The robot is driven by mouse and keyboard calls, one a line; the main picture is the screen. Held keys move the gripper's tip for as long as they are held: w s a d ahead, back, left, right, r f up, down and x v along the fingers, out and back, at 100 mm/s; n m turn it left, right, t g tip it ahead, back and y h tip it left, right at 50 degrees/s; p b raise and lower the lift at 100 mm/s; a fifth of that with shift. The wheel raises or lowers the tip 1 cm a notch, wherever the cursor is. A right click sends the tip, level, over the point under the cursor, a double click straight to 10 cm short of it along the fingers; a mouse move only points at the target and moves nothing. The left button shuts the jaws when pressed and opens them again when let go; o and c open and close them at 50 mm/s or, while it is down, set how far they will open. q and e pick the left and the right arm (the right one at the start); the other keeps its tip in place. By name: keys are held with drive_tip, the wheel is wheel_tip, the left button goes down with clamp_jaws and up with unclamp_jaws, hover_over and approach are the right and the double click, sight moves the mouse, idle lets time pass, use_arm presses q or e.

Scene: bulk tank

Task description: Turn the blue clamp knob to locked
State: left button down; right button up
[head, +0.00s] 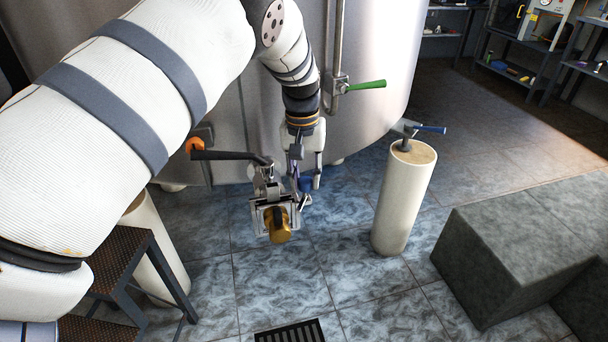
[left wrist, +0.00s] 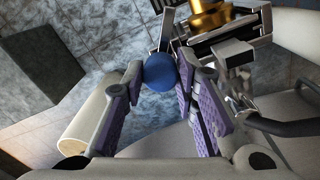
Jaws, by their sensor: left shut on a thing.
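The blue clamp knob (head: 306,184) sits at the right side of a metal clamp fitting (head: 262,205) in front of the tank. In the left wrist view the blue clamp knob (left wrist: 160,72) is a round ball between my fingers. My left gripper (head: 304,172) points down from above and is shut on the knob; its fingers hide part of it in the head view. In the left wrist view the purple-padded fingers of my left gripper (left wrist: 159,80) close on it from both sides. The knob's exact turn angle is hard to tell. My right gripper is not in view.
The fitting has a brass end (head: 278,225) and a black lever (head: 230,155). The steel tank (head: 370,80) stands close behind. A green handle (head: 367,85) is on its pipe. A cream post (head: 402,200) with a blue lever and a grey block (head: 510,250) stand right.

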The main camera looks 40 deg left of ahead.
sight(304, 179)
use_arm(q)
drive_tip(key=m, duration=0.5)
drive_tip(key=shift+m, duration=0.3)
drive_tip(key=m, duration=0.5)
drive_tip(key=shift+m, duration=0.6)
drive_tip(key=c, duration=1.3)
unclamp_jaws()
drive_tip(key=r, duration=1.2)
drive_tip(key=shift+w+a, duration=0.1)
drive_tip(key=shift+a, duration=0.15)
